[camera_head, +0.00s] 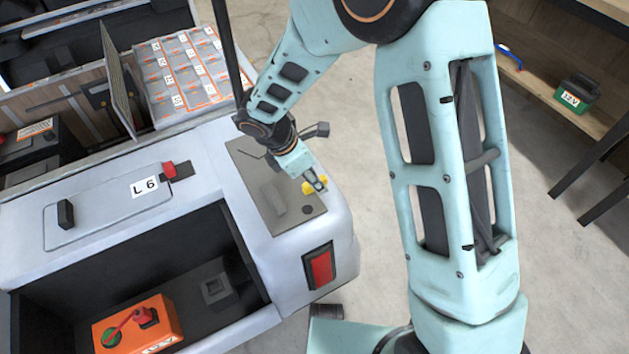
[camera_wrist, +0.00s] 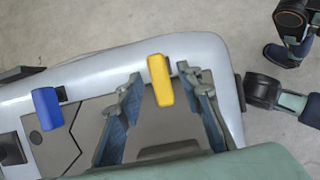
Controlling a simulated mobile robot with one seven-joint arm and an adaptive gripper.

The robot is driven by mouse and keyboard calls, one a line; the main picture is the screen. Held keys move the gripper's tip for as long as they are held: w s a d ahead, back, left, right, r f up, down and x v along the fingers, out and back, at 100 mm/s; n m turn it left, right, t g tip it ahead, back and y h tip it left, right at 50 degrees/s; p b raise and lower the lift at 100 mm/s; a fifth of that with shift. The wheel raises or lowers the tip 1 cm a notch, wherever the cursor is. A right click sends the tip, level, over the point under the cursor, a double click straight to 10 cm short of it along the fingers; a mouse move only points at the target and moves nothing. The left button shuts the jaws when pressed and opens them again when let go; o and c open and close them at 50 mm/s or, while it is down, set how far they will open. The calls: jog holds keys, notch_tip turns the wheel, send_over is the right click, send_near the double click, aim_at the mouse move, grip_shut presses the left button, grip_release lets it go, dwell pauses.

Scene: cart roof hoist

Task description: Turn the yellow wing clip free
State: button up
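The yellow wing clip (camera_head: 309,187) sits near the right end of the grey panel (camera_head: 268,190) on top of the white cart. In the wrist view the yellow wing clip (camera_wrist: 160,81) stands between my two fingers, with a gap on each side. My gripper (camera_head: 318,183) is above this end of the panel, and its fingertips are beside the clip. In the wrist view my gripper (camera_wrist: 160,78) is open, its fingers apart and not visibly touching the clip. The clip's base is hard to make out.
A blue clip (camera_wrist: 47,109) lies left in the wrist view. A red clip (camera_head: 169,170) is beside the L 6 label (camera_head: 144,187) on the cart roof. An orange battery (camera_head: 138,326) sits in the cart's open bay.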

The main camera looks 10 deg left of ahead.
jog(key=shift+w+d+f, duration=0.15)
jog(key=shift+f, duration=0.3)
jog(key=shift+c, duration=0.2)
grip_shut()
